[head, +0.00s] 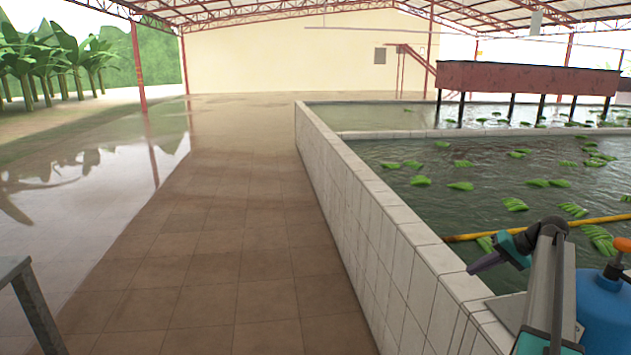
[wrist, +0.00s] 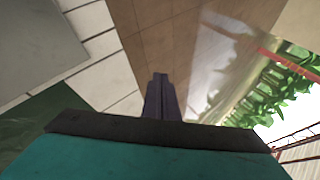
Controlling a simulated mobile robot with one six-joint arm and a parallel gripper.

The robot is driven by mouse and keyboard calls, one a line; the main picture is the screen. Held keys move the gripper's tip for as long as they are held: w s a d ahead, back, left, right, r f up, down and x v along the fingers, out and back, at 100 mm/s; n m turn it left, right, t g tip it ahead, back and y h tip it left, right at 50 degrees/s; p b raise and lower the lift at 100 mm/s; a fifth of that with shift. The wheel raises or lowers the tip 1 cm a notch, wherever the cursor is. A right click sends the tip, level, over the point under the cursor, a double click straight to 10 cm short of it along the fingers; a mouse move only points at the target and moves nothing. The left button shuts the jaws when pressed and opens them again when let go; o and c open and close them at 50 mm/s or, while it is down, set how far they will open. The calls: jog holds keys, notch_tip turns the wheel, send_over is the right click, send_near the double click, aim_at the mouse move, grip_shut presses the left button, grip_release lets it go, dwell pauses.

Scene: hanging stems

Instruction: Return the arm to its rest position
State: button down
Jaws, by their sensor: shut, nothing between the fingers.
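My gripper (head: 472,269) is at the lower right of the head view, at the end of my grey and teal arm. It points left and slightly down, over the top of the white tiled wall (head: 405,235). In the wrist view my gripper (wrist: 160,76) shows as two dark fingers close together in the middle. They are shut with nothing between them. Beyond the fingers the wrist view shows brown floor tiles and part of the tiled wall.
A water basin (head: 400,152) with several green banana bunches (head: 461,186) floating in it lies right of the wall. A yellow pipe (head: 575,226) crosses the water. A metal table (head: 14,268) stands at the lower left. The tiled walkway (head: 232,225) is clear.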

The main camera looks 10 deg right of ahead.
jog(key=a+f+n+g+y+b, duration=0.15)
jog(key=a+f+g, duration=0.25)
jog(key=a+f, duration=1.75)
jog(key=s+a+f+g, duration=0.1)
jog(key=s+a+f, duration=0.2)
jog(key=a+f, duration=0.25)
jog(key=s+a+f+n+g+b, duration=0.1)
jog(key=s+a+f, duration=0.1)
jog(key=a+f, duration=0.35)
jog(key=s+a+f+g, duration=0.1)
jog(key=s+a+f, duration=0.2)
jog(key=a+f, duration=0.25)
jog(key=s+a+f+n+g+h+b, duration=0.1)
jog(key=s+a+f, duration=0.35)
jog(key=s, duration=0.25)
jog(key=s+a+f+g+h, duration=0.1)
jog(key=s+a+f+g, duration=0.15)
jog(key=s+f, duration=0.35)
jog(key=s+a+f+n+g+h+b, duration=0.1)
jog(key=s+a+f, duration=0.35)
jog(key=s, duration=0.25)
jog(key=s+d+f+h, duration=0.1)
jog(key=s+d+h, duration=0.1)
jog(key=s, duration=0.5)
jog(key=s+d+f+h, duration=0.2)
jog(key=s, duration=0.5)
jog(key=shift+f+h, duration=0.15)
jog(key=shift+h, duration=0.2)
